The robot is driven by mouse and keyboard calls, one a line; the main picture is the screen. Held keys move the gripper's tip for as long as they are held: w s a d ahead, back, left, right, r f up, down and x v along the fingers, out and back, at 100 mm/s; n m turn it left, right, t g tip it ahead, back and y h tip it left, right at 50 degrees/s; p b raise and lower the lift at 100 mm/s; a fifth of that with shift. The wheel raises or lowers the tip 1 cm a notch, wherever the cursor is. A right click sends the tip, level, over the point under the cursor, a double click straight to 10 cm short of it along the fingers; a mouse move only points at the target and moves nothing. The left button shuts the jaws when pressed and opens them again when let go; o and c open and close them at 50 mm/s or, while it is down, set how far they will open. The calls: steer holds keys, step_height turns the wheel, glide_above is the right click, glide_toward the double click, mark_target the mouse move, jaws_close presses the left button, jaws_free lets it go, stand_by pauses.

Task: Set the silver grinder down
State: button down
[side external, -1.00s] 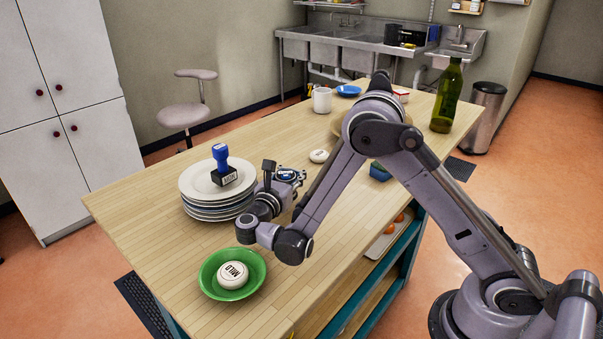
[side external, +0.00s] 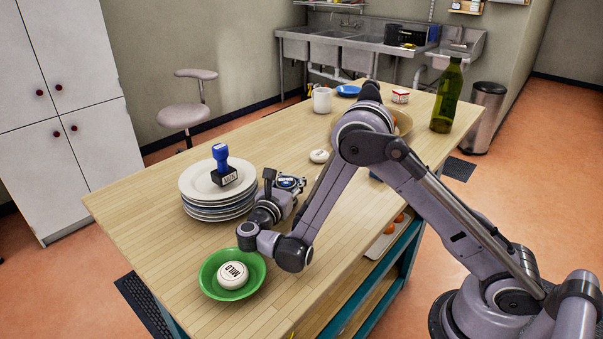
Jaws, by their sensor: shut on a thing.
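My gripper (side external: 279,190) is low over the wooden table, just right of the plate stack. It is shut on the silver grinder (side external: 291,183), which shows only as a small, round, silvery end with some blue. The rest of the grinder is hidden by the jaws and wrist. I cannot tell whether its base touches the table.
A plate stack (side external: 205,207) bears a blue-handled stamp (side external: 221,167). A green bowl (side external: 212,284) holds a white round thing marked MILD (side external: 233,275). Another white disc (side external: 319,156), a white mug (side external: 322,100) and a green bottle (side external: 446,98) stand farther back. The table's left edge is clear.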

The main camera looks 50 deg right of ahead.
steer(key=shift+f, duration=0.45)
steer(key=c, duration=0.7)
jaws_free()
